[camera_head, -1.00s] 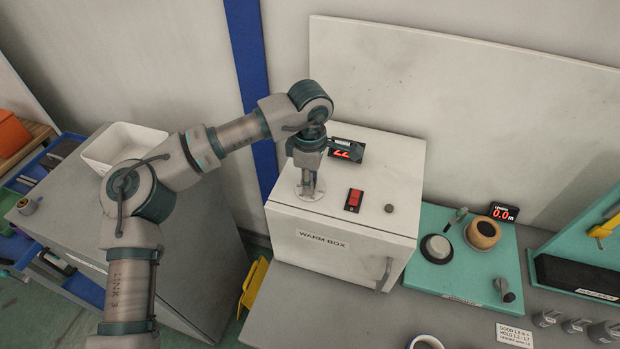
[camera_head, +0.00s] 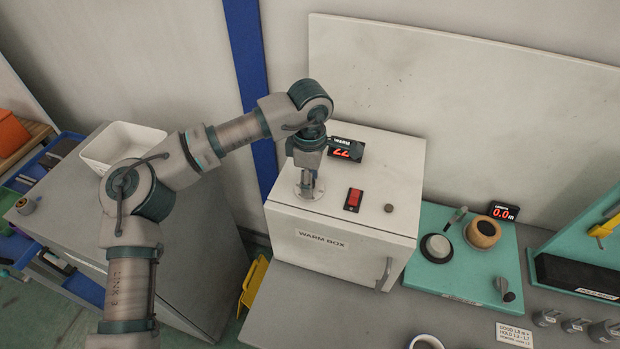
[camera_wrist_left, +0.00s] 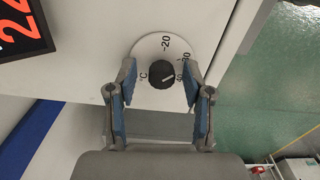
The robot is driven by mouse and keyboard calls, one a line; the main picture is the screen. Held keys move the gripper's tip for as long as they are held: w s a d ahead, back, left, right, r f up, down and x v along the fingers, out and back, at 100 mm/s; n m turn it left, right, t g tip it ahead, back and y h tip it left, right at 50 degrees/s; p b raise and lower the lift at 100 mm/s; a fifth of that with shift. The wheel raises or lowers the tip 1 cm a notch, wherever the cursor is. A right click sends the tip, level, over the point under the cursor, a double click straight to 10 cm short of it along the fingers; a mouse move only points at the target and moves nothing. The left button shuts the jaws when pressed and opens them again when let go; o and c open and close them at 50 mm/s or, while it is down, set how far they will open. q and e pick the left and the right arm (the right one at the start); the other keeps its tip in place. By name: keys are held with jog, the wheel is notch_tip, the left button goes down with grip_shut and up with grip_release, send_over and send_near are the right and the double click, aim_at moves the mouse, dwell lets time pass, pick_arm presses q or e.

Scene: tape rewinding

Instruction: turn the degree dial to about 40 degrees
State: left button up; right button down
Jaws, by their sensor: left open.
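The degree dial is a dark round knob (camera_wrist_left: 161,74) on a white disc (camera_wrist_left: 147,49) marked 20, 30, 40 and °C. In the head view its disc (camera_head: 309,193) lies on the left of the warm box top (camera_head: 375,160). The knob's light mark points to the right, near the 30 and 40 side; the exact angle is hard to tell. My left gripper (camera_wrist_left: 159,90) points down over the dial, its blue-padded fingers open on either side of the knob, apart from it. In the head view the gripper (camera_head: 307,188) hides most of the dial. My right gripper is out of view.
The box's red digital display (camera_head: 346,150) seems to read 22, partly hidden by my wrist. A red switch (camera_head: 354,199) and a small grey knob (camera_head: 389,208) are right of the dial. A teal board (camera_head: 465,280) with a tape reel (camera_head: 483,232) stands further right.

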pick_arm(q)
notch_tip(320, 180, up, 12)
jog(key=shift+w+f, duration=0.2)
jog(key=shift+d, duration=0.1)
